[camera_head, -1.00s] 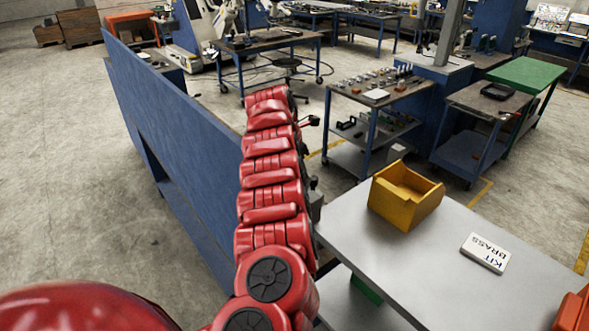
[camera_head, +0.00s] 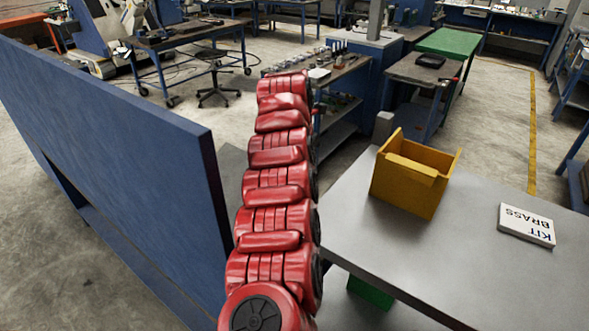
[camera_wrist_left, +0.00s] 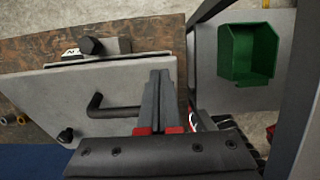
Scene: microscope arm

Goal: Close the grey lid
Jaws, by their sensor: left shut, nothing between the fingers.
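A flat grey panel (camera_wrist_left: 50,95), which looks like the grey lid, fills the left of the left wrist view. It carries a bent black handle (camera_wrist_left: 112,112) and a black knob (camera_wrist_left: 66,136). My left gripper (camera_wrist_left: 161,78) is shut and empty, just right of the handle over the panel's right edge. I cannot tell whether the fingers touch the handle or the panel. How far the lid stands open is not clear. In the head view my red left arm hides its own gripper, and the lid cannot be made out. My right gripper is not in view.
A tall blue panel (camera_head: 110,145) stands left of my arm. A grey table (camera_head: 400,250) on the right holds a yellow bin (camera_head: 408,190) and a white label block (camera_head: 526,225).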

